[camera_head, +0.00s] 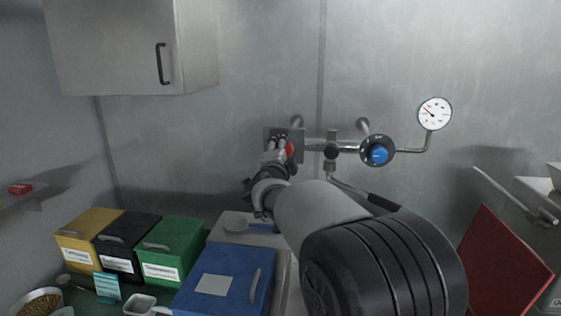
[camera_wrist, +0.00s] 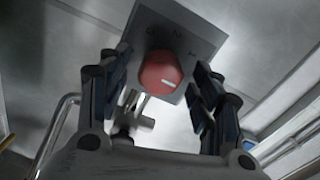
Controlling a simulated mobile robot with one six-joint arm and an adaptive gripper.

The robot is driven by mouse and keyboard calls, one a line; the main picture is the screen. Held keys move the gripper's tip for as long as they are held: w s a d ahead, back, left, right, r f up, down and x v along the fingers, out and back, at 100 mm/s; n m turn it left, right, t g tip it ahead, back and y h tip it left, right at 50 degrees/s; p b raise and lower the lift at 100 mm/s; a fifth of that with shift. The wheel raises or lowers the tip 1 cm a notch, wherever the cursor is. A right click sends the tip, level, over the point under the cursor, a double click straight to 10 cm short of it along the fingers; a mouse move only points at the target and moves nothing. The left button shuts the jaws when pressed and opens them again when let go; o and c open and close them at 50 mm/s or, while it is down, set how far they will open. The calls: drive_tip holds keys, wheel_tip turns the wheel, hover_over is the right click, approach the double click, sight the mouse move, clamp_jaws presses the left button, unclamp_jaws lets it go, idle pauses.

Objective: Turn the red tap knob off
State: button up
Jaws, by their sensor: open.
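The red tap knob (camera_wrist: 160,72) sits on a grey square plate (camera_wrist: 182,35) on the wall. It has a white mark on its face, pointing to the lower right in the wrist view. In the head view the knob (camera_head: 290,149) is partly hidden by my gripper (camera_head: 277,145). In the wrist view my gripper (camera_wrist: 158,85) is open, with one finger on each side of the knob. The knob lies between the fingers with gaps to both sides. I cannot tell how far the fingertips reach along it.
A pipe runs right from the plate to a blue knob (camera_head: 379,155) and a pressure gauge (camera_head: 434,113). A wall cabinet (camera_head: 130,50) hangs upper left. Below stand yellow, black and green bins (camera_head: 172,248), a blue box (camera_head: 225,280) and a red panel (camera_head: 505,265).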

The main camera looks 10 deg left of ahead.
drive_tip(key=s, duration=1)
drive_tip(key=shift+s+a, duration=0.15)
drive_tip(key=shift+s, duration=0.1)
drive_tip(key=s+d+f+n+g, duration=0.4)
drive_tip(key=s+d, duration=0.3)
drive_tip(key=s, duration=0.7)
drive_tip(key=s+d+f+n+g, duration=0.5)
drive_tip(key=s+d+f+n, duration=0.1)
drive_tip(key=s, duration=0.8)
drive_tip(key=s+d+f+n+g, duration=0.4)
drive_tip(key=s+d, duration=0.6)
drive_tip(key=s, duration=0.4)
wheel_tip(320, 180, down, 3)
drive_tip(key=shift+r+n+y, duration=0.15)
drive_tip(key=shift+n+y, duration=0.15)
drive_tip(key=shift+n, duration=0.5)
drive_tip(key=shift+w, duration=0.1)
